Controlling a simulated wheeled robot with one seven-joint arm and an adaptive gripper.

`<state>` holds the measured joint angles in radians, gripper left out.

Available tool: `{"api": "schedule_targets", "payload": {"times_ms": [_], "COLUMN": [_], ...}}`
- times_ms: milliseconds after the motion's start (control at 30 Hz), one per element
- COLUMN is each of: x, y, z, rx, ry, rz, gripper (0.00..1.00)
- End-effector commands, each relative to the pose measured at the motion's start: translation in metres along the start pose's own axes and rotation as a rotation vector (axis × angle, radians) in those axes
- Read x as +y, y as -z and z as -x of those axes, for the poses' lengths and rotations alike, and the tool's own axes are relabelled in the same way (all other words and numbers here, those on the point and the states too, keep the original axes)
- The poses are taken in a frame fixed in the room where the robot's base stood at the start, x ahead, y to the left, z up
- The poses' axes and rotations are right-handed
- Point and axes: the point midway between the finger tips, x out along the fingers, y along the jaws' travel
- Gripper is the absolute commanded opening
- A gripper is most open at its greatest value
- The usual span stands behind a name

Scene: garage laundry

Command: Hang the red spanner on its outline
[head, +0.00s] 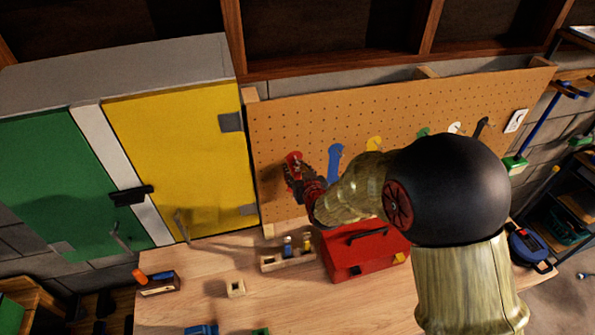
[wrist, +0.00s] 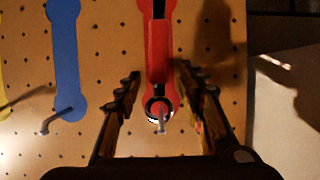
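In the head view my gripper (head: 298,178) is at the board's left part, just below a red end (head: 293,157), and hides the rest.
A blue outline (head: 335,155) with a peg is beside it; yellow and green outlines lie further right. A red toolbox (head: 365,255) and a small wooden rack (head: 287,260) stand on the workbench (head: 200,300) below. A yellow cabinet (head: 175,150) is at left.

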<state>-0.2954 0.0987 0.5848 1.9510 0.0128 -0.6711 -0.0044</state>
Motion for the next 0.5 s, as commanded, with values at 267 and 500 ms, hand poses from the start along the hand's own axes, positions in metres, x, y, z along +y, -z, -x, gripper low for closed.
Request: {"api": "schedule_targets", "payload": {"times_ms": [267,500], "x": [0.0,0.0], "y": [0.001,0.001], "z": [0.013,0.052], "rx": [0.001,0.002], "ry": [0.0,0.0], "rz": [0.0,0.0], "gripper": [0.39,0.39]}}
